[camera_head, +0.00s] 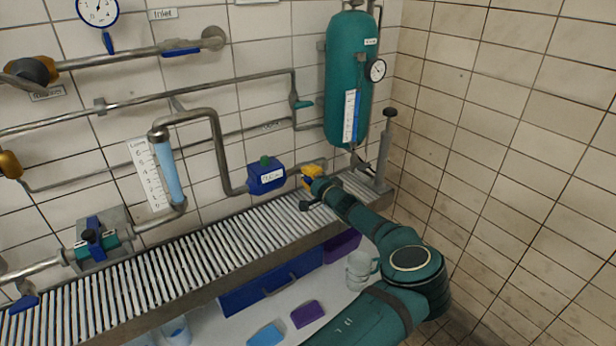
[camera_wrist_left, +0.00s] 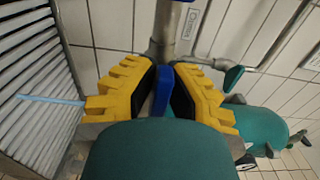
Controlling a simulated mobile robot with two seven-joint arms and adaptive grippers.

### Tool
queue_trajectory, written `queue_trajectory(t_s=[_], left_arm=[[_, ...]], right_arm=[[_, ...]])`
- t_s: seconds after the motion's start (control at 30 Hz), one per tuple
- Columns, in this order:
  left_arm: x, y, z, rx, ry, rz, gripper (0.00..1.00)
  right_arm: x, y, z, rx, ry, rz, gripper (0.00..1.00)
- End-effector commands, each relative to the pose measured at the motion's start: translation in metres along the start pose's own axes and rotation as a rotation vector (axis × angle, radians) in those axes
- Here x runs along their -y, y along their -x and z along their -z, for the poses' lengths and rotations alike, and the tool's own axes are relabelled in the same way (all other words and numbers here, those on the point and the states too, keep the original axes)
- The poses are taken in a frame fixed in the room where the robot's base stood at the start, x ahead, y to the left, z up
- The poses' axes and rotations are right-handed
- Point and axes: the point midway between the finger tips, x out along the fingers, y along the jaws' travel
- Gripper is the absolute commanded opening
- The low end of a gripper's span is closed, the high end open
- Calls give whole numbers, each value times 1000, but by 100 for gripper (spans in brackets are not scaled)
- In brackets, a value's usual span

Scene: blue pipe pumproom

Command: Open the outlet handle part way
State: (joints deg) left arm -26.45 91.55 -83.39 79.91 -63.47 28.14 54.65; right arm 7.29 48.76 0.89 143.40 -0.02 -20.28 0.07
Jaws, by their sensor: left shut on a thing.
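The outlet handle shows in the left wrist view as a flat blue lever (camera_wrist_left: 163,88) on a grey metal pipe (camera_wrist_left: 168,35). My left gripper (camera_wrist_left: 163,92) has its yellow-backed, black-padded fingers shut on this lever, one on each side. In the head view, my left gripper (camera_head: 311,178) is at the pipe end just right of the blue box (camera_head: 266,177), above the slatted shelf. There, its fingers hide the handle, and I cannot tell the handle's angle. My right gripper is in neither view.
A green tank (camera_head: 350,75) with a gauge (camera_head: 375,70) hangs above and right of the gripper. A grey post (camera_head: 384,155) stands close on the right. The slatted shelf (camera_head: 180,265) runs below, and a tiled wall closes the right side.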

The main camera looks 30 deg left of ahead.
Motion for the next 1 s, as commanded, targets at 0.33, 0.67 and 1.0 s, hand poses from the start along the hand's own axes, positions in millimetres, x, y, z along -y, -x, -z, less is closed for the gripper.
queue_trajectory(t_s=[0.33, 0.67, 1.0], left_arm=[[1, 0, 0, 0, -1, 2, 41], [0, 21, 1, -3, -2, 0, 41], [1, 89, 1, -3, -1, 1, 41]], right_arm=[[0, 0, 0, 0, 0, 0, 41], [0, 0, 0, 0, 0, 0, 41], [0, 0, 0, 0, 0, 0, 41]])
